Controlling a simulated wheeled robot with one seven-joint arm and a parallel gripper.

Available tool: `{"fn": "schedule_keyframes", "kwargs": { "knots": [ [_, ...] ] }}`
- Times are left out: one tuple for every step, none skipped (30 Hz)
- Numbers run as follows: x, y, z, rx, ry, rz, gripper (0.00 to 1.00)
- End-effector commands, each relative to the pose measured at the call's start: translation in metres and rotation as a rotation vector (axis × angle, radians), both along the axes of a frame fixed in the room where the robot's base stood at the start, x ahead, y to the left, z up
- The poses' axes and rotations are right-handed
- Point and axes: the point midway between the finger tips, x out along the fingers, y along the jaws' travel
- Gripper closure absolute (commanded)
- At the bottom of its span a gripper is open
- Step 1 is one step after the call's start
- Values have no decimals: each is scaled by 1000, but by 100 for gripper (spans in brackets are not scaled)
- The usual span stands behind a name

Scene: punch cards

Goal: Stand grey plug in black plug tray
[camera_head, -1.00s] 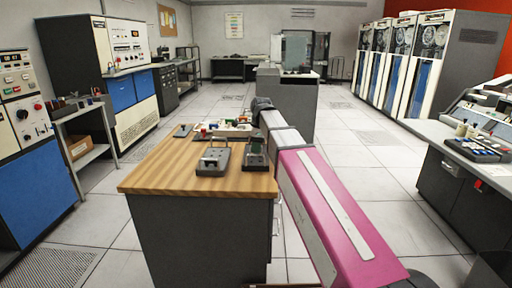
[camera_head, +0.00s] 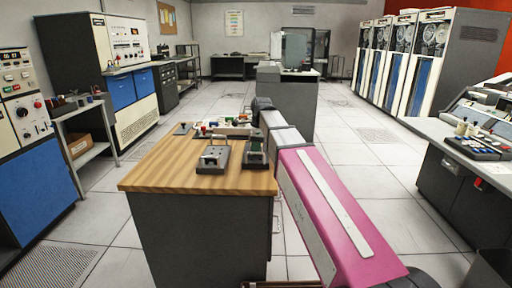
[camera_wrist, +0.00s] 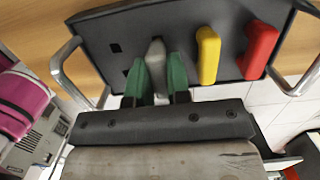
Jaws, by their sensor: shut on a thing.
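In the wrist view my gripper (camera_wrist: 158,78) has two green fingers closed on the grey plug (camera_wrist: 156,55). The plug is over the black plug tray (camera_wrist: 180,22), beside small square holes in its top. I cannot tell whether the plug's lower end is in a hole. A yellow plug (camera_wrist: 208,55) and a red plug (camera_wrist: 259,50) stand in the tray to the right of the grey plug. In the head view the plug and fingertips are too small to make out clearly.
The tray has a metal handle (camera_wrist: 62,68) at each end. In the head view a wooden-topped table (camera_head: 165,176) carries a grey device (camera_head: 213,158) and small clutter behind it. The table's front left is clear. Tiled floor surrounds the table.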

Motion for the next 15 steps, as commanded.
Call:
{"fn": "schedule_keyframes", "kwargs": {
  "knots": [
    [0,0,0,0,0,0,100],
    [0,0,-1,0,0,0,100],
    [0,0,-1,0,0,0,100],
    [0,0,-2,0,0,0,100],
    [0,0,-2,0,0,0,100],
    [0,0,-3,0,0,0,100],
    [0,0,-3,0,0,0,100],
    [0,0,-3,0,0,0,100],
    [0,0,-4,0,0,0,100],
    [0,0,-4,0,0,0,100],
    [0,0,-5,0,0,0,100],
    [0,0,-5,0,0,0,100],
    [0,0,-6,0,0,0,100],
    [0,0,-6,0,0,0,100],
    [0,0,-7,0,0,0,100]
  ]
}}
